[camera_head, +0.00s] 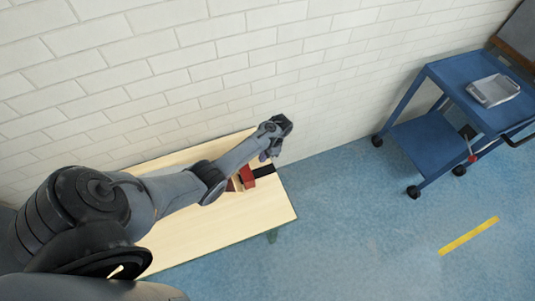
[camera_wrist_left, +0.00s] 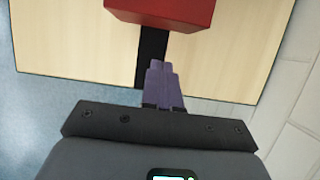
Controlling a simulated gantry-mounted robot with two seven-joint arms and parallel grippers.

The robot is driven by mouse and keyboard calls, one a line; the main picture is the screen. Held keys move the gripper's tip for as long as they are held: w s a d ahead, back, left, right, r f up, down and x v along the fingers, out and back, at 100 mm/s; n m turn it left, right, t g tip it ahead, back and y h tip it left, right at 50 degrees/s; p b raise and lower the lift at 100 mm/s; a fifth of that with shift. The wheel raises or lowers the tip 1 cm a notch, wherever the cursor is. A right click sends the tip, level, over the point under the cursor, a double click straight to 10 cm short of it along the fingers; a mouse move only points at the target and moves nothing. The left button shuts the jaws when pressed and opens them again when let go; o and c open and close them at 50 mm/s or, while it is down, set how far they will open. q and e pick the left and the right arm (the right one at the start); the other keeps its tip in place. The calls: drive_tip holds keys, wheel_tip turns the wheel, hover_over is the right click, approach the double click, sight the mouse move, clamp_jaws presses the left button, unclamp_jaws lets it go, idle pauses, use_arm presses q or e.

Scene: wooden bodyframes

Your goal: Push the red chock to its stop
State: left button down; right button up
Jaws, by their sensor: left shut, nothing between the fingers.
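The red chock (camera_head: 247,177) sits on the wooden table near its right end, partly hidden by my left arm. In the left wrist view the red chock (camera_wrist_left: 165,12) is cut by the top edge and lies across a black strip (camera_wrist_left: 152,55). My left gripper (camera_head: 267,153) is over the right end of the table, on the strip's side of the chock. Its purple fingers (camera_wrist_left: 164,68) are shut together and empty, with a gap in the picture between their tips and the chock. I cannot make out the stop. My right gripper is not in view.
The light wooden table (camera_head: 220,228) stands by a white brick wall (camera_head: 190,60). A blue cart (camera_head: 440,140) with a grey tray (camera_head: 493,90) is at the right. The blue floor between them is clear, with a yellow stripe (camera_head: 468,236).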

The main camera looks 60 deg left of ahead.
sight(246, 173)
use_arm(q)
drive_tip(key=shift+s+a+f+p, duration=0.1)
drive_tip(key=shift+s+a+p, duration=0.1)
drive_tip(key=shift+s+p, duration=0.7)
drive_tip(key=shift+s+a+p, duration=0.2)
drive_tip(key=shift+s+p, duration=0.35)
drive_tip(key=shift+s, duration=0.6)
drive_tip(key=s+p, duration=0.2)
drive_tip(key=shift+a+p, duration=0.25)
drive_tip(key=shift+p, duration=0.15)
